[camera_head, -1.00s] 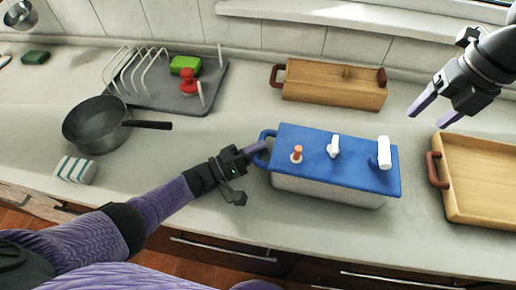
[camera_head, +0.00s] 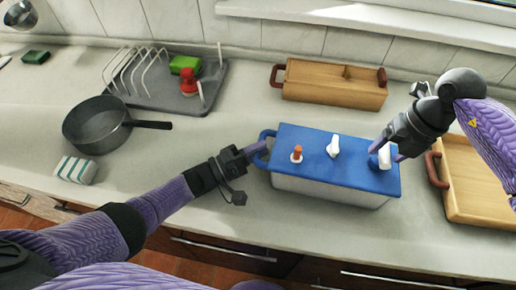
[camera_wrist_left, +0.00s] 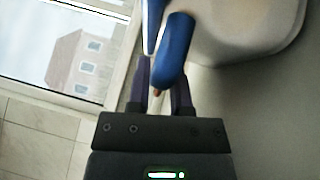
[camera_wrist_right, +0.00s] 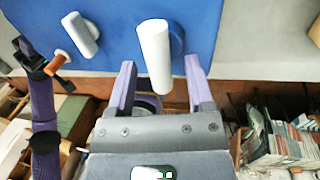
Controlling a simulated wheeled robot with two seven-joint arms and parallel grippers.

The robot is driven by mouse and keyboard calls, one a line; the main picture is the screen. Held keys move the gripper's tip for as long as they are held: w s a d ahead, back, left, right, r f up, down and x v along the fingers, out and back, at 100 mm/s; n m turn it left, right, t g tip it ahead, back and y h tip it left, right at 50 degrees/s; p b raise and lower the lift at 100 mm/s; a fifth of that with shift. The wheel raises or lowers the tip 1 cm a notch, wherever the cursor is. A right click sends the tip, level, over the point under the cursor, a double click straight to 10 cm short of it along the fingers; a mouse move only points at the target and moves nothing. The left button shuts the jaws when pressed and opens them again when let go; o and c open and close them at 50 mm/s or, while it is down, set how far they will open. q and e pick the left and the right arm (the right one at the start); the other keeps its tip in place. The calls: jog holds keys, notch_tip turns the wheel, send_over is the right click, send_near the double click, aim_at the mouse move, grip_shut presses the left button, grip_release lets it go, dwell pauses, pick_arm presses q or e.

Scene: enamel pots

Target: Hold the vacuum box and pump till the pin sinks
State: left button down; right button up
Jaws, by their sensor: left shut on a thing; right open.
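The vacuum box (camera_head: 330,204) is pale with a blue lid (camera_head: 320,175). On the lid stand an orange pin (camera_head: 297,151), raised above its white collar, a white lever (camera_head: 334,145) and a white pump handle (camera_head: 385,158). My left gripper (camera_head: 260,153) is shut on the box's blue side handle (camera_head: 268,136); that handle also shows between the fingers in the left wrist view (camera_wrist_left: 175,50). My right gripper (camera_head: 389,153) is open at the pump handle. In the right wrist view the pump handle (camera_wrist_right: 154,50) stands between the two fingers, with gaps on both sides.
A wooden box (camera_head: 330,90) stands behind, and a wooden tray (camera_head: 482,180) is close on the right. A black pan (camera_head: 97,125), a dish rack (camera_head: 205,92) and a striped sponge (camera_head: 75,170) are on the left. The counter's front edge is near the vacuum box.

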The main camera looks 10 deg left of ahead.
grip_shut()
jog(key=shift+r, duration=2.35)
jog(key=shift+f, duration=2.45)
